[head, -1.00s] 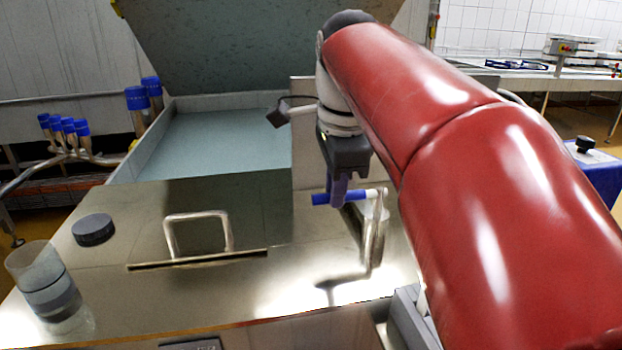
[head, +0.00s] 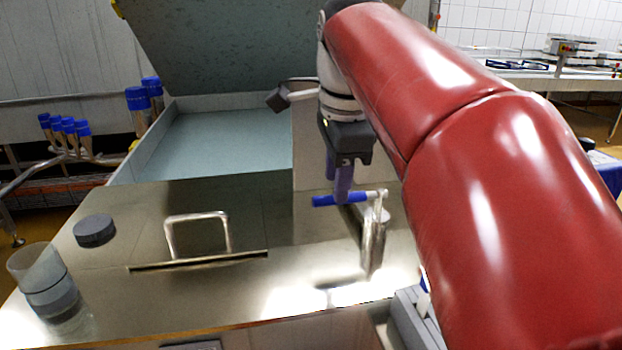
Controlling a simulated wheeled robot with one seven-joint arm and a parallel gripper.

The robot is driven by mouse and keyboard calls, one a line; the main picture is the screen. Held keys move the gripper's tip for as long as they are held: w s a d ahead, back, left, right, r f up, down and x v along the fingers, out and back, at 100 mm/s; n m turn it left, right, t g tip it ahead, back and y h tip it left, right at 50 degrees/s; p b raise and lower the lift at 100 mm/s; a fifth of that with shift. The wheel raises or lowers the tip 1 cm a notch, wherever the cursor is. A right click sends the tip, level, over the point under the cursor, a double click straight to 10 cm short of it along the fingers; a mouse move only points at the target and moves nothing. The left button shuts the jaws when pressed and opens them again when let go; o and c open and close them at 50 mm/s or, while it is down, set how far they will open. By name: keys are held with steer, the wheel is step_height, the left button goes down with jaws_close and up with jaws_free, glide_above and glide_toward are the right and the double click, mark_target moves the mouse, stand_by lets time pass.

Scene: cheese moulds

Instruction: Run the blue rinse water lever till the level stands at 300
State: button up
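The blue lever (head: 325,200) lies roughly level on top of a metal post (head: 373,245) that stands on the steel top. My gripper (head: 343,198) points down at the lever, its fingers overlapping the middle of the blue handle in the picture. I cannot tell whether the fingers are closed around the handle or only beside it. A clear cylinder (head: 36,264) with grey material in its lower part stands at the left front. No readable level mark or number shows, and no water stream is visible.
A steel handle (head: 197,218) rises from the top, left of the post. A dark grey round piece (head: 95,231) lies farther left. Behind is a pale blue-floored basin (head: 225,140) and blue-capped pipes (head: 150,86). My red arm hides much of the right side.

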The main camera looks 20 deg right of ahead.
steer(key=r, duration=0.2)
steer(key=s+r, duration=0.1)
steer(key=r, duration=0.2)
steer(key=shift+a+r, duration=0.1)
steer(key=shift+r, duration=0.05)
steer(key=shift+s, duration=0.1)
stand_by(1.2)
